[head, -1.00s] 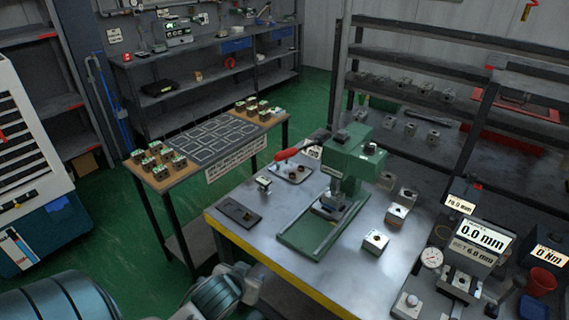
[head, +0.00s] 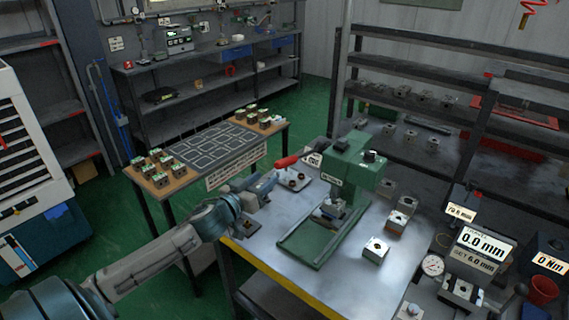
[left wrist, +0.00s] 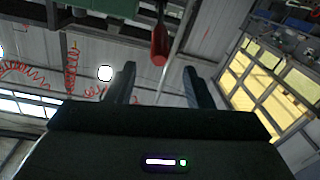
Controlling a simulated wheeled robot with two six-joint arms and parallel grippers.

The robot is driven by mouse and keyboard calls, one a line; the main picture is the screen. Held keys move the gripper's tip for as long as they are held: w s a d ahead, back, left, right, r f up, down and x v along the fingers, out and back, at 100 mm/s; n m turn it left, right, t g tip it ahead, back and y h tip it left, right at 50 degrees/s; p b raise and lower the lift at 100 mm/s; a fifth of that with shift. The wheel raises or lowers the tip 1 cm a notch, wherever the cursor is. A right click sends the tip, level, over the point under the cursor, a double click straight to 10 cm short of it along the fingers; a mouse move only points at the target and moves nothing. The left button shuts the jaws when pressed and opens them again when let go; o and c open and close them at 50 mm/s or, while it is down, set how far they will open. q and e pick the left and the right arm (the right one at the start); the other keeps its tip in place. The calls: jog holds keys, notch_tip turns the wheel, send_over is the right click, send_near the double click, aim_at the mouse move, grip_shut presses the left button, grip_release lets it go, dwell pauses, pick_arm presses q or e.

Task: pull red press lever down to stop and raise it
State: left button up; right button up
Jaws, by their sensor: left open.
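The green press (head: 354,172) stands on the metal-topped bench, with a block (head: 331,209) under its ram. Its lever has a red grip (head: 287,161) sticking out to the left, roughly level. My left gripper (head: 268,182) is a little below and left of the red grip and apart from it. In the left wrist view the open, empty jaws (left wrist: 159,78) point towards the red grip (left wrist: 160,46), which shows beyond the fingertips, between their lines. My right gripper is not in view.
A tray (head: 293,180) with small parts lies behind my left gripper. Metal blocks (head: 376,250) stand right of the press. Gauges and displays (head: 484,242) fill the bench's right end. A side table (head: 220,146) with several blocks stands at the back left.

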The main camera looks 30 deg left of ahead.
aim_at(284, 163)
pick_arm(q)
jog(key=w+p, duration=0.2)
jog(key=w, duration=0.7)
jog(key=shift+d, duration=0.15)
jog(key=shift+w, duration=0.8)
jog(key=shift+c, duration=0.5)
grip_shut()
